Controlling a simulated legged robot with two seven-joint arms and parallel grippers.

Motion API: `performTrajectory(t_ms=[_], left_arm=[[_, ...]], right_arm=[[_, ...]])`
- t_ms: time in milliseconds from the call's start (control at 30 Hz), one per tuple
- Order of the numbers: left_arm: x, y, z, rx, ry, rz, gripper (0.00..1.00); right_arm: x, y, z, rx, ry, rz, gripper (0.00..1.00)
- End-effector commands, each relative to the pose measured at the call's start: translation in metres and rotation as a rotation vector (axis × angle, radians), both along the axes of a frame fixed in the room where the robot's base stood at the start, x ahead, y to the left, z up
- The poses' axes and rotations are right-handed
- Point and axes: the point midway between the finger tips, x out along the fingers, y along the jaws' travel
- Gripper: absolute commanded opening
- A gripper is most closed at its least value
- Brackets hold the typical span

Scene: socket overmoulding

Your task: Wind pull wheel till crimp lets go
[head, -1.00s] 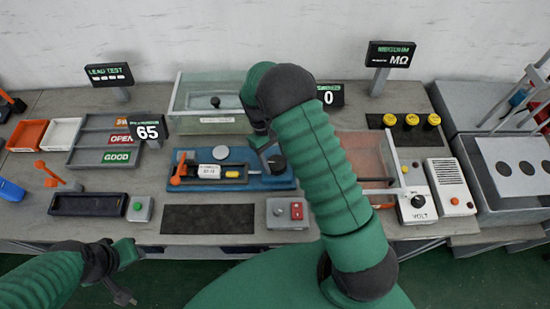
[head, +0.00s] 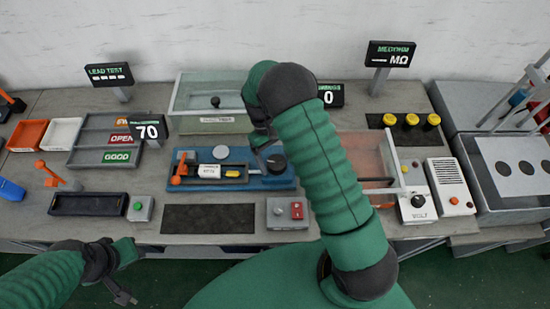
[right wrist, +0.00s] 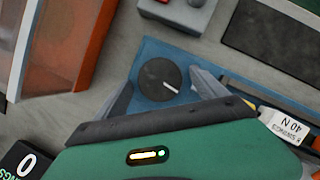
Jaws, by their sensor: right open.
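The pull wheel is a dark round knob (head: 277,163) with a white pointer line, at the right end of the blue pull fixture (head: 256,184). The knob (right wrist: 163,82) shows plainly in the right wrist view. My right gripper (head: 268,148) is open, with one finger on each side of the knob; contact is not clear. On the fixture are an orange lever (head: 180,168), a white labelled block (head: 208,171) and a small yellow piece (head: 232,174). The crimp itself is too small to make out. My left gripper (head: 122,296) hangs in front of the bench, away from the fixture.
A dark mat (head: 208,219) and a red-button box (head: 288,213) lie in front.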

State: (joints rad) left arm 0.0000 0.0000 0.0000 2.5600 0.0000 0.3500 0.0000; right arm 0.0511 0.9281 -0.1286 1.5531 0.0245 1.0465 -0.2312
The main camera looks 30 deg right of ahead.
Motion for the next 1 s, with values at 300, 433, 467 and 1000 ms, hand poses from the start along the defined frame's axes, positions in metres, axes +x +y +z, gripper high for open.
performTrajectory(t_ms=[300,433,467,1000], left_arm=[[0.000,0.000,-0.005,0.000,0.000,0.000,0.36],[0.000,0.000,-0.008,0.000,0.000,0.000,0.36],[0.000,0.000,-0.009,0.000,0.000,0.000,0.36],[0.000,0.000,-0.010,0.000,0.000,0.000,0.36]], right_arm=[[0.016,0.001,0.033,0.000,-0.005,0.000,0.82],[0.031,0.002,0.068,-0.001,-0.006,0.000,0.82],[0.035,0.002,0.077,-0.001,-0.006,0.000,0.82],[0.066,0.004,0.155,0.000,0.002,0.000,0.82]])
